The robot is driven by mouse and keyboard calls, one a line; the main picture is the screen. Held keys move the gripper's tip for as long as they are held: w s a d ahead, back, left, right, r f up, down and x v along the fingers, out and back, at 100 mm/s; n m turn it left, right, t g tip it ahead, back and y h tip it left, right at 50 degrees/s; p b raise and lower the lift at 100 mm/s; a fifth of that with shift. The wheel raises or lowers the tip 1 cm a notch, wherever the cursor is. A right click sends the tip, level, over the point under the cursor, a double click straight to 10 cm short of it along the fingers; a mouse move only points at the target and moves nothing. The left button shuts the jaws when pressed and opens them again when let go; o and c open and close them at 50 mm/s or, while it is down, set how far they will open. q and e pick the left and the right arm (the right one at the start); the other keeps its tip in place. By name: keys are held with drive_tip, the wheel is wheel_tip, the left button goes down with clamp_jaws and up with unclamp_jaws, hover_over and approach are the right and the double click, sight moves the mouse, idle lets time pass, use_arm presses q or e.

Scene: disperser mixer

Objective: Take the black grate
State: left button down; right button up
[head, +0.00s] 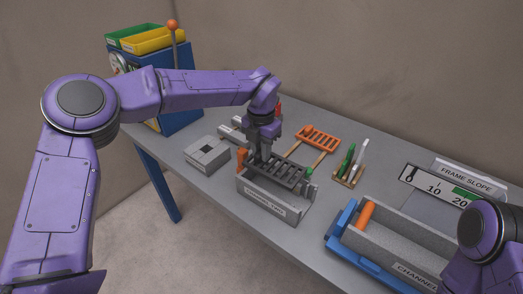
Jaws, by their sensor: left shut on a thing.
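The black grate (283,174) is a slotted dark rack, seen in the head view at the top of a grey labelled box (265,202) on the table. My left gripper (258,158) comes down from above and is shut on the grate near its left end. The gripper partly hides that end. Whether the grate rests on the box or is lifted slightly is hard to tell. My right arm shows at the lower right, but its gripper is outside the picture.
An orange grate (318,138) lies behind the box. A small holder with pens (349,172) stands right of it. A grey block (207,154) is to the left. A grey channel (392,241) in a blue frame with an orange roller (366,215) fills the right front.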

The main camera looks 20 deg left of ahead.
use_arm(q)
drive_tip(key=shift+r+p, duration=1.3)
drive_tip(key=shift+r, duration=0.45)
drive_tip(key=shift+f, duration=0.1)
